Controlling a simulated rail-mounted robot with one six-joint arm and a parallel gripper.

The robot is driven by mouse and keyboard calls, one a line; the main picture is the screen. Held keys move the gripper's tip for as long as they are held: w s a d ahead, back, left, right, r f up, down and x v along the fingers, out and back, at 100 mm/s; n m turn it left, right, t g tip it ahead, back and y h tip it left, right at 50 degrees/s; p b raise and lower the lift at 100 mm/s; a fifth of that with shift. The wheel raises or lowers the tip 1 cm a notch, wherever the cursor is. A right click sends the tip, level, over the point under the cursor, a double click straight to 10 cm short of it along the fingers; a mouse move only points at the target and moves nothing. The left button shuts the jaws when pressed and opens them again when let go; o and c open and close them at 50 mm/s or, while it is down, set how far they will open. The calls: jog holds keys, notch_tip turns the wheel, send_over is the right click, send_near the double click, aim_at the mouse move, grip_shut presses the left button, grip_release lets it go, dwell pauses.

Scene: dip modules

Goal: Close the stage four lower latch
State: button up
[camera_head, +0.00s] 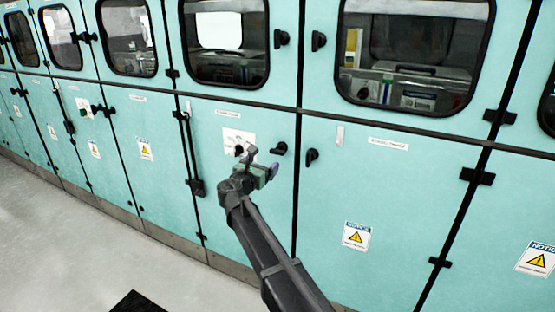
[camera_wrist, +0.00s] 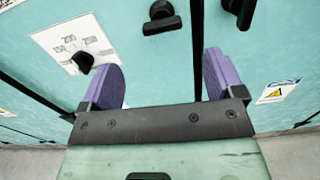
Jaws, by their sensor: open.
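Two black lower latches sit on either side of a dark door seam. The left one (camera_head: 279,148) has its handle lying roughly sideways; the right one (camera_head: 312,157) hangs downward. I cannot read which stage each belongs to. My gripper (camera_head: 262,165) is in front of the left lower door, below and left of the left latch. In the wrist view my gripper (camera_wrist: 163,75) has its purple fingers wide apart, with nothing between them. The left latch (camera_wrist: 163,18) shows ahead at the top, between the finger directions. The right latch (camera_wrist: 240,10) is cut off at the top edge.
A white plate (camera_wrist: 72,42) with a black knob (camera_wrist: 82,62) is left of the fingers. Upper latches (camera_head: 281,39) flank the windows above. A vertical black rod (camera_head: 188,150) stands left. The grey floor (camera_head: 70,220) is mostly clear.

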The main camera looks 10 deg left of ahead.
aim_at(276, 153)
jog(key=shift+n, duration=0.3)
jog(key=x, duration=1)
jog(key=shift+w+d, duration=0.2)
jog(key=shift+w, duration=0.15)
jog(key=c, duration=0.9)
